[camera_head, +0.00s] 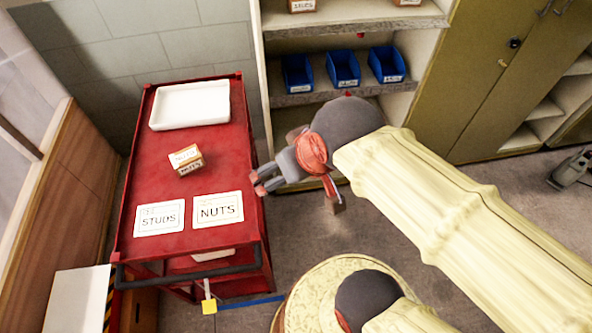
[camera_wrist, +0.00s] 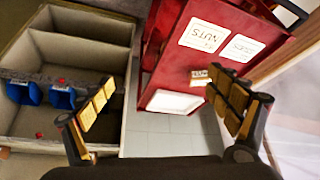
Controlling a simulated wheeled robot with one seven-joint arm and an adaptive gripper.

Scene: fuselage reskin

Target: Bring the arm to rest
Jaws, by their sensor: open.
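My gripper (camera_head: 262,186) is at the right edge of the red cart in the head view, pointing left toward it. In the wrist view my gripper (camera_wrist: 168,112) has its two fingers wide apart with nothing between them. My arm (camera_head: 450,200), in a pale yellow cover, reaches in from the lower right and is held raised. The red cart (camera_head: 215,150) stands on the left and also shows in the wrist view (camera_wrist: 165,75). A small box labelled NUTS (camera_head: 186,159) sits on the cart top, apart from my gripper.
A white tray (camera_head: 190,104) lies at the cart's far end. A STUDS card (camera_head: 159,218) and a NUTS card (camera_head: 218,208) lie at its near end. A shelf with blue bins (camera_head: 343,68) and olive cabinets (camera_head: 480,75) stand behind.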

